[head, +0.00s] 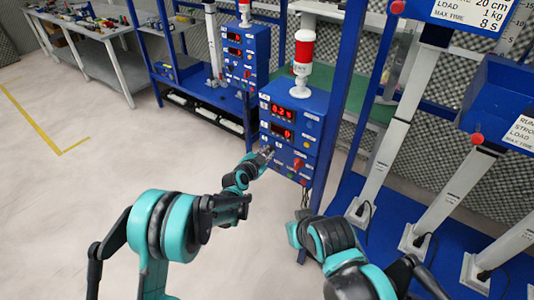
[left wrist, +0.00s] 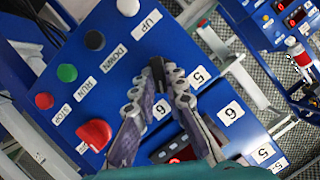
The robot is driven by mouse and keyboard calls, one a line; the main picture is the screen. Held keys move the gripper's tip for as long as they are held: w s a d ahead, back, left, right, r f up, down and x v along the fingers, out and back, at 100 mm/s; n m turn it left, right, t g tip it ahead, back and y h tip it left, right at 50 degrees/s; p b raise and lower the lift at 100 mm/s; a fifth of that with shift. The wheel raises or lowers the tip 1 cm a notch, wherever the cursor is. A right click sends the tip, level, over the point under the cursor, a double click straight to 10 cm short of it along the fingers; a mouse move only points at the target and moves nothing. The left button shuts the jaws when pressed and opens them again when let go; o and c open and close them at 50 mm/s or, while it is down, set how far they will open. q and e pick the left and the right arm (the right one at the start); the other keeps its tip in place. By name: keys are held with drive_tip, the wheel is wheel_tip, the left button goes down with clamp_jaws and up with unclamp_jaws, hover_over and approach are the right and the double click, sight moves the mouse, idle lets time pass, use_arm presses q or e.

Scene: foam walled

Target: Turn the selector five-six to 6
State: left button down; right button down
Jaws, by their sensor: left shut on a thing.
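The blue control box (head: 312,103) stands ahead of me, with lit red displays on its face. My left gripper (head: 268,153) reaches its lower front panel. In the left wrist view, my left gripper (left wrist: 158,74) is shut on a small black selector knob (left wrist: 157,66). Labels 5 (left wrist: 199,77) and 6 (left wrist: 162,108) sit on either side of the gripped knob. The fingers hide most of the knob, so I cannot tell which number it points at. My right arm is at the lower right of the head view, but its fingers do not show.
The panel also carries a large red knob (left wrist: 94,134), a green button (left wrist: 67,73), a black button (left wrist: 95,40) and a white button (left wrist: 128,6). A second blue box (head: 258,50) is behind. Open floor lies left.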

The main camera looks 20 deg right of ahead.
use_arm(q)
drive_tip(key=c, duration=1.6)
unclamp_jaws()
drive_tip(key=shift+o, duration=0.2)
drive_tip(key=v, duration=1.2)
